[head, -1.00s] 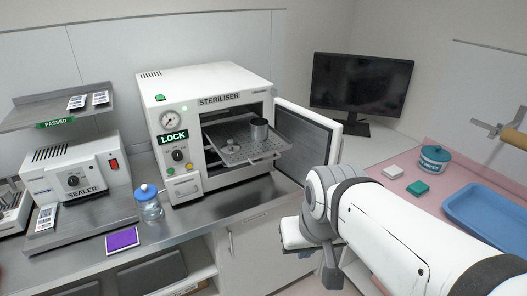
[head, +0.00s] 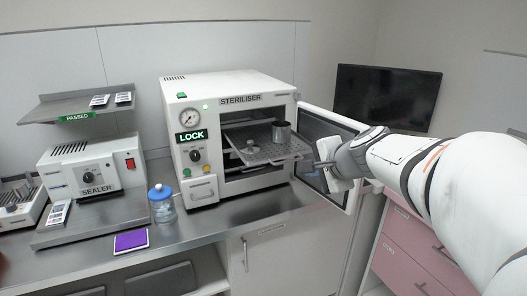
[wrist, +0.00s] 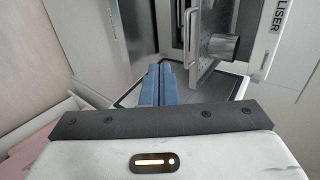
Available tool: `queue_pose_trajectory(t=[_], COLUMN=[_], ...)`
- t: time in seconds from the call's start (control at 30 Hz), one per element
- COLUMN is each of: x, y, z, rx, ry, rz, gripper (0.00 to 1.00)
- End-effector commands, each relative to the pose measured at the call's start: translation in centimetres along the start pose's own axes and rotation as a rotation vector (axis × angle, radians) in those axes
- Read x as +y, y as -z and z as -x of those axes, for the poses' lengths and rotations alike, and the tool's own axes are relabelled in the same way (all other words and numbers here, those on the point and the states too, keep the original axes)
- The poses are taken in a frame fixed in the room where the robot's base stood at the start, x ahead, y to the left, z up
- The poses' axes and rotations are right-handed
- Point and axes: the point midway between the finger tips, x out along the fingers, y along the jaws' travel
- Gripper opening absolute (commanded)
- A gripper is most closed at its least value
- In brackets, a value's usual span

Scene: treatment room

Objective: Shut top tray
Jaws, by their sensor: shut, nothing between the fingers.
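The top tray (head: 262,157) is a grey perforated tray sticking partly out of the steriliser (head: 205,125). A metal cup (head: 281,133) and a small lidded metal piece (head: 250,147) stand on it. In the wrist view the tray (wrist: 203,82) and the cup (wrist: 222,46) appear turned sideways, right of my fingers. My gripper (head: 317,165) is just right of the tray's outer end, in front of the open door. Its blue fingers (wrist: 158,72) are together with nothing between them. I cannot tell whether they touch the tray.
The steriliser door (head: 331,128) stands open to the right, close behind my gripper. A blue-lidded jar (head: 162,206) and a purple pad (head: 131,241) are on the counter left of it. A sealer (head: 94,172) stands further left. A monitor (head: 388,96) is behind.

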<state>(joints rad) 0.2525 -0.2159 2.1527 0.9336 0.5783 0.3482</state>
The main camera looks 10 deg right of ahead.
Motion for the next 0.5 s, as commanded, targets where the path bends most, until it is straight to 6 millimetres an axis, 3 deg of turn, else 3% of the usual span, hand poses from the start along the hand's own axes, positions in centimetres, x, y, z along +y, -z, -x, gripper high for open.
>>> queue_pose_trajectory(t=[0.2,0.3,0.5], x=[0.2,-1.6,-2.8], y=[-0.1,-0.1,0.0], z=[-4.8,-5.5,-6.7], rx=[-0.002,-0.001,0.0], ry=[-0.004,-0.001,-0.001], rz=[0.001,0.003,0.003], gripper=[0.0,0.0,0.0])
